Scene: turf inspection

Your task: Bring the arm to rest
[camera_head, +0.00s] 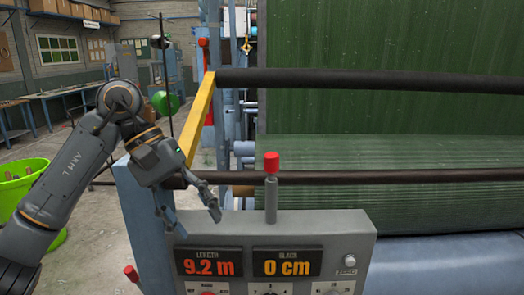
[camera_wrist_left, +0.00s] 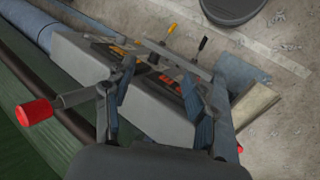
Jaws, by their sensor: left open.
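My left arm (camera_head: 75,170) reaches in from the left of the head view, bent at the elbow. Its gripper (camera_head: 192,211) points downward, at the upper left corner of the grey control console (camera_head: 350,222). The gripper is open, and I see nothing held in it. In the wrist view the two fingers of the left gripper (camera_wrist_left: 160,88) stand apart, with the console (camera_wrist_left: 160,115) behind them. I cannot tell whether the fingers touch the console. My right gripper is not in view.
A red-knobbed lever (camera_head: 271,163) stands upright on the console, right of the gripper. The displays read 9.2 m and 0 cm. Dark rails (camera_head: 400,82) and green turf (camera_head: 390,120) lie behind. A lime bin (camera_head: 22,183) is at left, partly behind my arm.

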